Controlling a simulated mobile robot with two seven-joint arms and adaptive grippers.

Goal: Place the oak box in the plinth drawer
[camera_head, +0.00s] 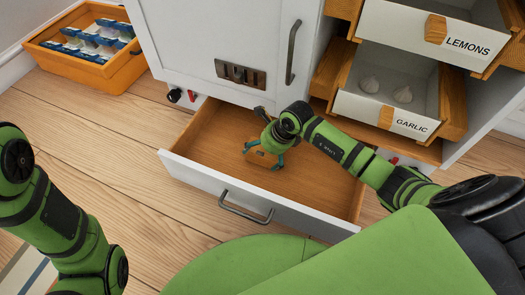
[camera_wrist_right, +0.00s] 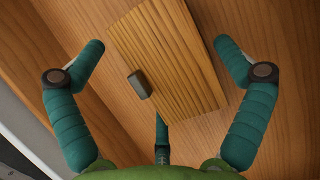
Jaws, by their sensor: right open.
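The oak box (camera_head: 262,157), a small wooden block with a dark knob, is inside the plinth drawer (camera_head: 215,185), toward its middle left. It also shows in the right wrist view (camera_wrist_right: 175,65), lying at an angle over the drawer's wooden floor. The drawer is pulled out, with a white front and a dark bar handle. My right gripper (camera_head: 265,150) is low in the drawer at the box. Its teal fingers (camera_wrist_right: 160,60) are spread on both sides of the box with gaps. My left arm shows at the lower left, but its gripper is out of frame.
A white cabinet (camera_head: 185,40) stands above the drawer. An orange crate (camera_head: 110,75) with blue packs sits at the upper left.

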